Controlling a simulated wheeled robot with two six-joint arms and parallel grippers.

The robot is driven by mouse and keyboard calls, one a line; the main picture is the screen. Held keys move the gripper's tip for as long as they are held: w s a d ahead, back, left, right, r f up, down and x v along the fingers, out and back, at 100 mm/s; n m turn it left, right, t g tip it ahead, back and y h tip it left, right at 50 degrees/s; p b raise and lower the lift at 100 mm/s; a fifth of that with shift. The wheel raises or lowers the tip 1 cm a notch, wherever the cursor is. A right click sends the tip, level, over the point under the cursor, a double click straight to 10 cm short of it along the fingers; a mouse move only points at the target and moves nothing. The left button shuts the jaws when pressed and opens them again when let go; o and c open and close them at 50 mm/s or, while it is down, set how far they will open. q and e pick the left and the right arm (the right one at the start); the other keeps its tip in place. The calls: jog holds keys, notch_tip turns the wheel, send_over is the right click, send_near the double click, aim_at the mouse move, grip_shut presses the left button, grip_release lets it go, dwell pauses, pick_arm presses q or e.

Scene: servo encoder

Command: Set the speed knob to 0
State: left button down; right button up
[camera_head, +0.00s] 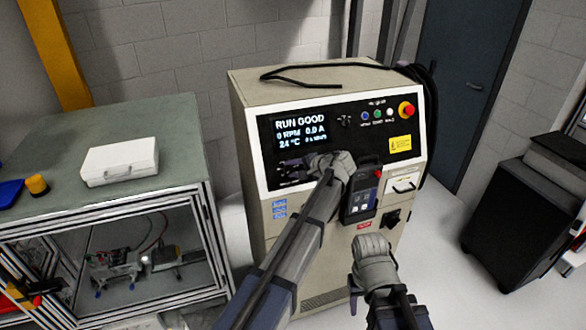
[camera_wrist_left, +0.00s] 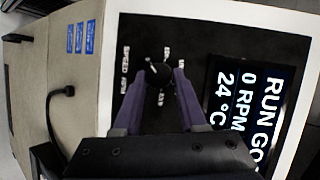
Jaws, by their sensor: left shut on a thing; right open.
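The beige control cabinet (camera_head: 240,110) has a black front panel with a lit display (camera_head: 300,130) reading RUN GOOD, 0 RPM, 0.0 A and 24 °C. The black speed knob (camera_wrist_left: 158,74) shows in the left wrist view beside the SPEED RPM lettering, with printed marks around it. My left gripper (camera_head: 297,167) is at the panel's lower left. In the left wrist view its fingers (camera_wrist_left: 157,82) are shut on the knob, one on each side. The knob is hidden by my gripper in the head view. My right gripper (camera_head: 356,296) is open and empty, in front of the cabinet and low.
A red emergency button (camera_head: 406,109) and small coloured buttons are at the panel's upper right. A handheld pendant (camera_head: 360,195) hangs on the cabinet front. A bench (camera_head: 60,190) with a white case (camera_head: 120,160) stands left; a black cart (camera_head: 515,215) stands right. Black cable lies on top.

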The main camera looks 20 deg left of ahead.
dwell(0.3)
pick_arm(q)
jog(key=shift+c, duration=2.3)
grip_release()
jog(key=p+v, duration=0.4)
jog(key=v, duration=0.3)
jog(key=shift+d+r, duration=0.2)
jog(key=shift+d, duration=0.05)
jog(key=shift+s, duration=0.15)
